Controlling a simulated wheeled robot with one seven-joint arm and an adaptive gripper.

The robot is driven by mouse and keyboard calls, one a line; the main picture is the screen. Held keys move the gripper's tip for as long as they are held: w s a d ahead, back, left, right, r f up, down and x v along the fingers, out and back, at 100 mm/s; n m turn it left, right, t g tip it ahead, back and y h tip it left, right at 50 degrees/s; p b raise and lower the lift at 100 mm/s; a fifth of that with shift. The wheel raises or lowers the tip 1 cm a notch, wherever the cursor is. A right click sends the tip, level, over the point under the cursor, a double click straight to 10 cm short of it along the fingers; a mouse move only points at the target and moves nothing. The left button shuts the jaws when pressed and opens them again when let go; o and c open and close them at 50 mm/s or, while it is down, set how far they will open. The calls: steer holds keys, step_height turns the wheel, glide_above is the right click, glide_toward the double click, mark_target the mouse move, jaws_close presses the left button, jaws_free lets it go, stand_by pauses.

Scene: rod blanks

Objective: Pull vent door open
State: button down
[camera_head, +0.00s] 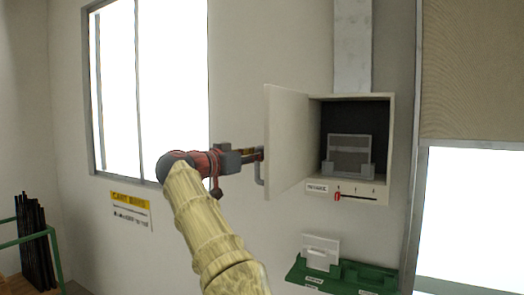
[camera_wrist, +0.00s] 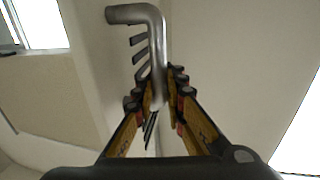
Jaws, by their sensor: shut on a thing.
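The vent door (camera_head: 287,142) is a pale panel hinged on a wall box (camera_head: 390,150). It stands swung out to the left, so the dark inside of the box shows. A grey metal handle (camera_head: 260,168) sits on the door's outer face. My gripper (camera_head: 258,155) is at this handle. In the wrist view the bent handle (camera_wrist: 152,50) runs down between the fingers of my gripper (camera_wrist: 158,105), which are closed on it. A grey slotted filter piece (camera_head: 348,150) stands inside the box.
A red slider (camera_head: 338,196) and a label (camera_head: 317,188) are below the box. A green tray (camera_head: 345,277) with a white piece (camera_head: 320,252) is lower down. A metal duct (camera_head: 352,45) rises above the box. A green rack with dark rods (camera_head: 35,245) stands at far left.

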steer(key=shift+a+f, duration=0.1)
steer(key=shift+a, duration=0.15)
steer(key=c, duration=2.3)
jaws_free()
steer(key=shift+s+a, duration=0.1)
steer(key=shift+o, duration=1.3)
steer(key=shift+s+a, duration=0.2)
steer(key=shift+a, duration=0.05)
steer(key=shift+o, duration=1)
steer(key=shift+w+d, duration=0.15)
steer(key=shift+d, duration=0.15)
steer(key=v, duration=1.2)
